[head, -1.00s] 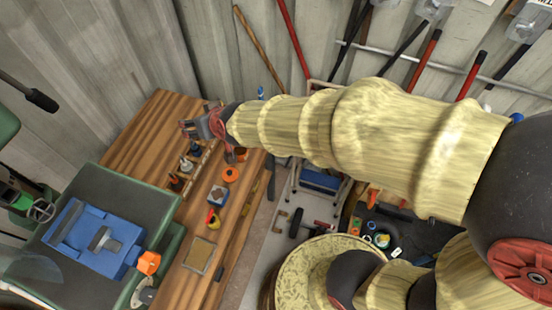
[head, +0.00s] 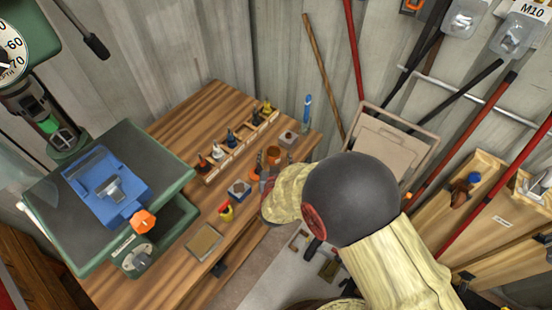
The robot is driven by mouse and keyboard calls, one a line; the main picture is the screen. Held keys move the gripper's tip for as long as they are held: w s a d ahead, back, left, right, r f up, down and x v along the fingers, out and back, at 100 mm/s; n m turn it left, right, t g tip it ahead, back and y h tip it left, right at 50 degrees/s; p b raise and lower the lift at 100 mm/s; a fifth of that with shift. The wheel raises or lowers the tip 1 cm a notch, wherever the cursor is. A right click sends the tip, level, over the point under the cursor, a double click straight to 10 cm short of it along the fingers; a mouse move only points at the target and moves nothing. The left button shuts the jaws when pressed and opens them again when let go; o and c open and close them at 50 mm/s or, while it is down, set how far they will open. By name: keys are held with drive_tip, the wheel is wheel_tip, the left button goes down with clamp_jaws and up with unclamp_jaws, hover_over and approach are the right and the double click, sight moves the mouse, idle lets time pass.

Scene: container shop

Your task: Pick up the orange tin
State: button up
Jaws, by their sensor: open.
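The orange tin (head: 272,154) is a small round orange-brown tin near the right side of the wooden workbench. My gripper (head: 269,168) is close beside it, on the near side in the picture, with the jaws open. Dark finger parts show just below and beside the tin. My wrist and forearm hide most of the gripper, and I cannot tell whether a finger touches the tin or whether the tin is between the fingers.
A blue vise (head: 105,188) sits on the green drill-press table (head: 160,165) to the left.

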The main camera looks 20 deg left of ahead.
sight(274, 148)
drive_tip(key=x, duration=0.2)
drive_tip(key=b+x, duration=0.1)
drive_tip(key=x, duration=0.1)
drive_tip(key=shift+a, duration=0.35)
drive_tip(key=shift+c, duration=0.7)
drive_tip(key=c, duration=1.3)
drive_tip(key=shift+r, duration=0.1)
